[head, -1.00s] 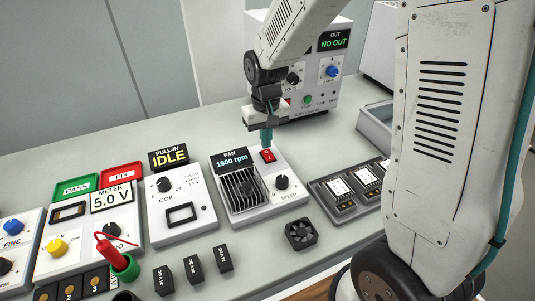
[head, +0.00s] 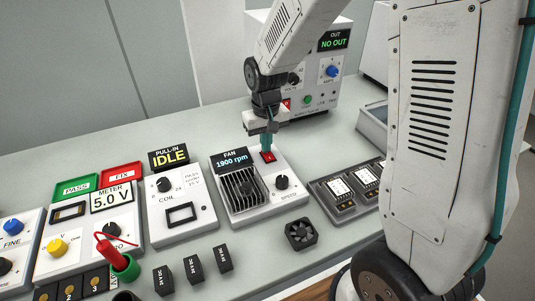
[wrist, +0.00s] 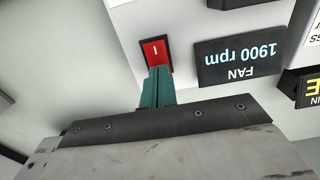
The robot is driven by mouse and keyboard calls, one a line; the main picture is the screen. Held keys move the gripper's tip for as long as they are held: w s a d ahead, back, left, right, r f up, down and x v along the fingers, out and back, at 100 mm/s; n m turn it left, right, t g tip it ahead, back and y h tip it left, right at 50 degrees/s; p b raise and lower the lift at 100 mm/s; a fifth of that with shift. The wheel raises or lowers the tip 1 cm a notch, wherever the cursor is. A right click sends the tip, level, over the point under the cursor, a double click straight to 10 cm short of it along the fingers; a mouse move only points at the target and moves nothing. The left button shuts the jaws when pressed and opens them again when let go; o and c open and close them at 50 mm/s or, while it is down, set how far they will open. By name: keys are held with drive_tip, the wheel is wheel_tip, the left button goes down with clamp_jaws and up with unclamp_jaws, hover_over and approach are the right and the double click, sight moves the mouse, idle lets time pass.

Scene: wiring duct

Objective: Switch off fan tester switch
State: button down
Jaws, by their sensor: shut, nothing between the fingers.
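The fan tester (head: 251,212) is a white box with a fan grille, a speed knob (head: 282,182) and a display (head: 231,160) reading "FAN 1900 rpm". Its red rocker switch (head: 268,157) is at the top right of the panel. The switch (wrist: 155,52) also shows in the wrist view, with a white "I" mark visible and its near end hidden by the fingertips. My gripper (head: 267,144) is shut and empty, its teal fingers pointing down. In the wrist view the fingertips (wrist: 157,72) are at the edge of the switch; I cannot tell whether they touch it.
A loose black fan (head: 300,234) lies in front of the tester. The coil tester (head: 180,210) stands to the left, and a dark tray of modules (head: 345,190) to the right. A power supply (head: 332,90) stands behind my gripper.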

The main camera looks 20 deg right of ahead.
sight(272, 159)
drive_tip(key=shift+f, duration=0.15)
drive_tip(key=shift+r, duration=3.5)
drive_tip(key=s, duration=0.1)
drive_tip(key=s+g, duration=0.1)
drive_tip(key=s, duration=0.1)
drive_tip(key=shift+s+d+f, duration=0.1)
drive_tip(key=shift+s+f, duration=0.05)
drive_tip(key=shift+f, duration=0.05)
drive_tip(key=s+d+r+t, duration=0.1)
drive_tip(key=s+r, duration=0.4)
drive_tip(key=s, duration=0.6)
drive_tip(key=s+d+r+t, duration=0.1)
drive_tip(key=s+r, duration=0.5)
drive_tip(key=s, duration=0.5)
drive_tip(key=shift+s+d+r, duration=0.25)
drive_tip(key=shift+s+d, duration=0.1)
